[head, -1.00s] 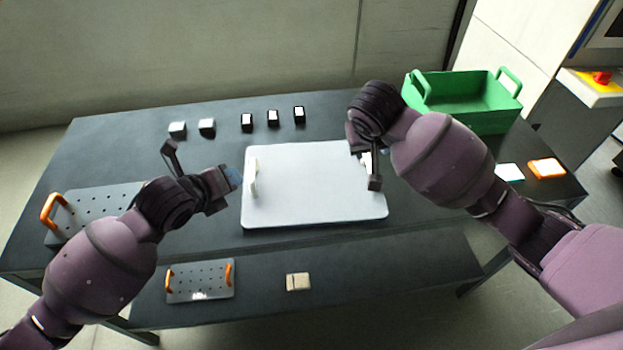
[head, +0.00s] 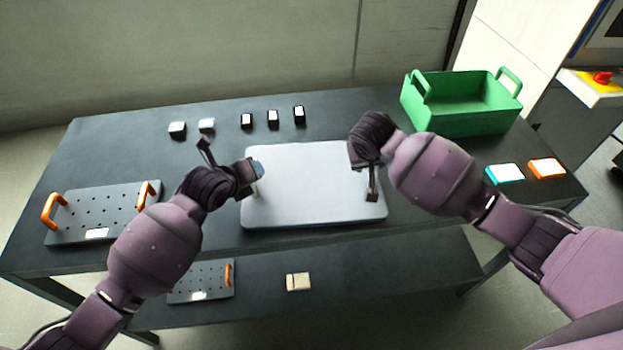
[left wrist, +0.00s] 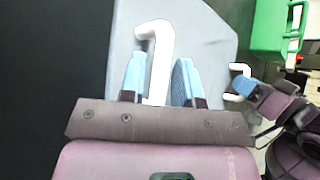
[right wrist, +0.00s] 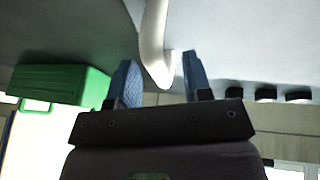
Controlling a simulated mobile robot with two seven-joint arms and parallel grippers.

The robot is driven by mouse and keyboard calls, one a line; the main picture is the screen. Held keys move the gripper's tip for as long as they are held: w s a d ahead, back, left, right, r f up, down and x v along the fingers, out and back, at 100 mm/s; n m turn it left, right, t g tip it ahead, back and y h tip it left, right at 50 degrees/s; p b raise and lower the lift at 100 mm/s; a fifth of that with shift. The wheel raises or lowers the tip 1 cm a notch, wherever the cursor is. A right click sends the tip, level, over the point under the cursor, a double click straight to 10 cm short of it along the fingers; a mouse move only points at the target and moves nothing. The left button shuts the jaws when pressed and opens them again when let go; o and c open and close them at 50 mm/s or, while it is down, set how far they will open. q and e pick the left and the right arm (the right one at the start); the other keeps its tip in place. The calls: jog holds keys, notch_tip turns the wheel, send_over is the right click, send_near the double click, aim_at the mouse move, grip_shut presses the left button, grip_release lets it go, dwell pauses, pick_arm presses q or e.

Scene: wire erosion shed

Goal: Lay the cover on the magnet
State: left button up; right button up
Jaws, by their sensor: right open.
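The cover looks to be the large pale grey panel (head: 310,190) lying flat on the dark table, with a white handle near each short end. My left gripper (head: 257,169) is at the panel's left end. In the left wrist view its open blue fingers (left wrist: 160,80) stand on either side of one white handle (left wrist: 158,55). My right gripper is at the right end, its fingertips hidden in the head view. In the right wrist view its open fingers (right wrist: 156,75) flank the other handle (right wrist: 153,45). I cannot tell which thing is the magnet.
A perforated plate with orange handles (head: 85,212) lies at the left; a smaller one (head: 200,283) is on the lower shelf. Several small blocks (head: 272,118) line the back. A green crate (head: 470,105) stands at the back right, near cyan (head: 505,174) and orange (head: 547,168) pieces.

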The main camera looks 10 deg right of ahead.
pick_arm(q)
jog(key=shift+w+d+f, duration=0.2)
jog(key=shift+w+f, duration=0.1)
pick_arm(e)
jog(key=shift+w+d+f, duration=0.1)
jog(key=shift+w+f, duration=0.05)
jog(key=shift+f, duration=0.3)
pick_arm(q)
jog(key=c, duration=0.5)
pick_arm(e)
jog(key=c, duration=0.5)
pick_arm(q)
grip_shut()
pick_arm(e)
grip_shut()
pick_arm(q)
jog(key=shift+r, duration=0.1)
pick_arm(e)
jog(key=shift+r, duration=0.1)
